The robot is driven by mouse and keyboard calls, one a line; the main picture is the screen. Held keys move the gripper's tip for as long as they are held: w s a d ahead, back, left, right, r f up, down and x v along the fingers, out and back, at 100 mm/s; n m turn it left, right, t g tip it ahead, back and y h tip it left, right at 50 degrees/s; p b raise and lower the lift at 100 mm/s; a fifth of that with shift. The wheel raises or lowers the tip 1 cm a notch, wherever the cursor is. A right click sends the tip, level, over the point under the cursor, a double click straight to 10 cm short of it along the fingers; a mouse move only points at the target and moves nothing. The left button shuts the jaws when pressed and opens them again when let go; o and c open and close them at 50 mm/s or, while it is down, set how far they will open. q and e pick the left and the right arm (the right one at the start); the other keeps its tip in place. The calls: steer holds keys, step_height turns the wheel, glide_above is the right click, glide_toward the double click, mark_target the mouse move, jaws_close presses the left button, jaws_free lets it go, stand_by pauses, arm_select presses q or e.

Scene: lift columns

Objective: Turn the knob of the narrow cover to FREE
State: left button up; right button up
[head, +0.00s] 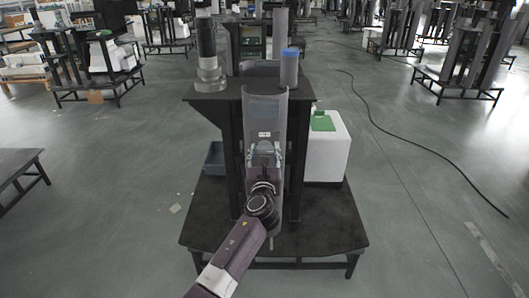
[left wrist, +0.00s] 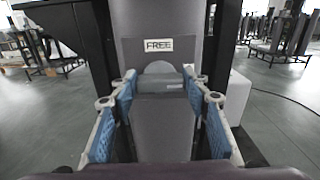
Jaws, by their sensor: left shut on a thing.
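The narrow cover (head: 265,104) is a tall grey curved panel on the front of a dark stand, upright in the middle of the head view. A white FREE label (left wrist: 158,45) is on the cover (left wrist: 158,20) above the knob in the left wrist view. The knob (left wrist: 158,83) is a grey bar lying crosswise below the label, with a pale mark near its right end. My left gripper (head: 264,151) is in front of the cover; its blue-padded fingers (left wrist: 159,80) are shut on the knob's two ends. My right gripper is not in view.
The stand's dark base plate (head: 325,232) spreads below. A white box (head: 327,158) with a green top patch stands to the right, a blue bin (head: 213,159) to the left. A blue-capped cylinder (head: 289,70) and a black-and-grey cylinder (head: 208,55) stand on top. A cable (head: 420,143) crosses the floor.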

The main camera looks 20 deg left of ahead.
arm_select(q)
steer(key=shift+n, duration=0.9)
steer(key=n, duration=0.2)
steer(key=shift+n+b, duration=0.3)
steer(key=n, duration=0.2)
steer(key=shift+a+f+n+b, duration=0.1)
steer(key=shift+f+n+b, duration=0.05)
steer(key=shift+n+b, duration=0.2)
steer(key=n+b, duration=0.3)
steer(key=n, duration=0.6)
steer(key=shift+s+f, duration=0.1)
steer(key=shift+f, duration=0.05)
steer(key=shift+a+n, duration=0.1)
steer(key=shift+n, duration=0.25)
steer(key=shift+n+b, duration=0.3)
steer(key=shift+n, duration=0.2)
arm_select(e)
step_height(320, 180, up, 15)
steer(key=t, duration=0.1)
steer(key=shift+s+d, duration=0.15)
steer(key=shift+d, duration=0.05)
arm_select(q)
steer(key=o, duration=1.2)
steer(key=shift+c, duration=0.2)
